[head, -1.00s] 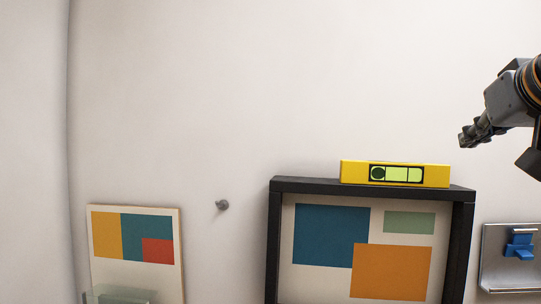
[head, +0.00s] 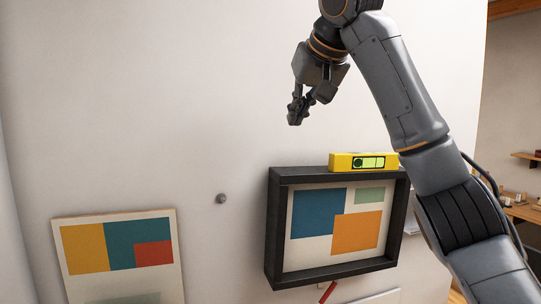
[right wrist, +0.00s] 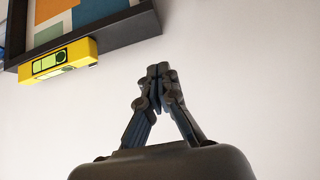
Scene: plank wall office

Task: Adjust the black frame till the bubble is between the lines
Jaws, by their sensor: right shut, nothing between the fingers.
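The black frame (head: 273,235) hangs on the wall around a picture of coloured blocks. A yellow level (head: 343,161) lies along its top edge, toward the right end. The dark round bubble (head: 358,162) sits at the left end of the green vial, left of the lines. My right gripper (head: 297,114) is shut and empty, above the frame's left part and apart from it. In the right wrist view, the fingers (right wrist: 158,75) are closed together, with the level (right wrist: 60,60) and frame edge (right wrist: 115,33) to the left. My left gripper is not in view.
A round grey knob (head: 221,198) sticks out of the wall left of the frame. An unframed picture (head: 90,284) stands at lower left. A red item (head: 328,292) shows below the frame. My right arm covers the area right of it. The wall above is clear.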

